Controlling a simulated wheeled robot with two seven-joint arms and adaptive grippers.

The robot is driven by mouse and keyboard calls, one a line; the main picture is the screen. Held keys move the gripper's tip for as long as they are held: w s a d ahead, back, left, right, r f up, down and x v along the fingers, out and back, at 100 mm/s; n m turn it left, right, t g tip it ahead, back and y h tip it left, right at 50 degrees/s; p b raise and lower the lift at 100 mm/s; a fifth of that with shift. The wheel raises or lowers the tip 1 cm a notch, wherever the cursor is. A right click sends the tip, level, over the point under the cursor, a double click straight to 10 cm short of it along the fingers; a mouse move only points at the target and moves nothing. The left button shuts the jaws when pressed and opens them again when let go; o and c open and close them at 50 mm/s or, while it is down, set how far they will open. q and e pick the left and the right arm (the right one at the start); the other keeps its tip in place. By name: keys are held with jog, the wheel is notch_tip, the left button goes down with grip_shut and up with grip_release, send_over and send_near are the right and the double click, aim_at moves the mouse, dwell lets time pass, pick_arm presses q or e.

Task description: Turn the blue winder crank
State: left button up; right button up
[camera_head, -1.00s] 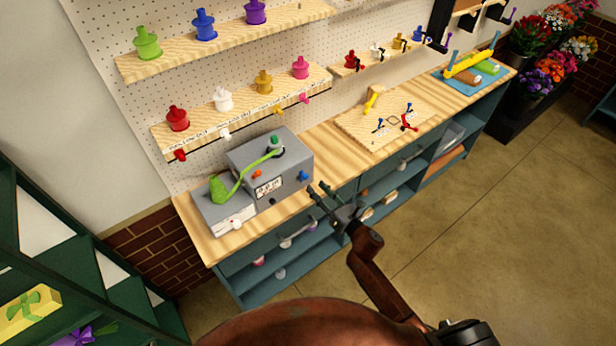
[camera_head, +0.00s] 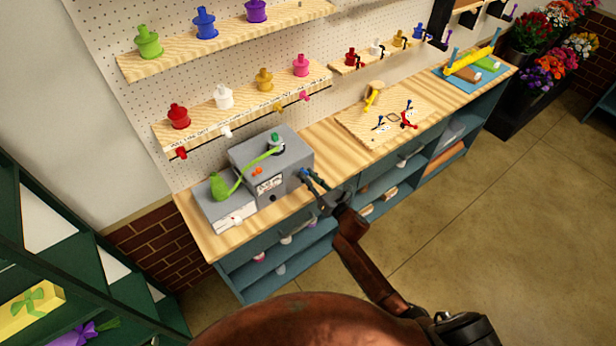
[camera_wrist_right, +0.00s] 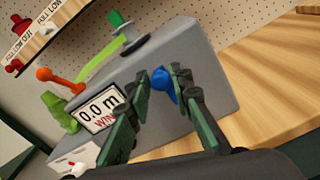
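The grey winder box (camera_head: 262,158) stands on the workbench and also shows in the right wrist view (camera_wrist_right: 205,70). Its blue crank knob (camera_wrist_right: 162,84) sticks out of the front face. My right gripper (camera_head: 311,179) is at this face. In the right wrist view, its open fingers (camera_wrist_right: 160,76) point at the box, one on each side of the blue knob. Whether either finger touches the knob I cannot tell. The crank is largely hidden by the fingers in the head view. The display (camera_wrist_right: 98,110) reads 0.0 m. My left gripper is not in view.
A green ribbon (camera_head: 238,183) runs over the box, near an orange lever (camera_wrist_right: 60,79) and a green knob (camera_wrist_right: 118,20). A shelf of colored spools (camera_head: 250,104) hangs behind. A wooden board (camera_head: 375,125) lies to the right, with bare bench between.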

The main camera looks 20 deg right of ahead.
grip_shut()
jog(key=shift+a, duration=0.1)
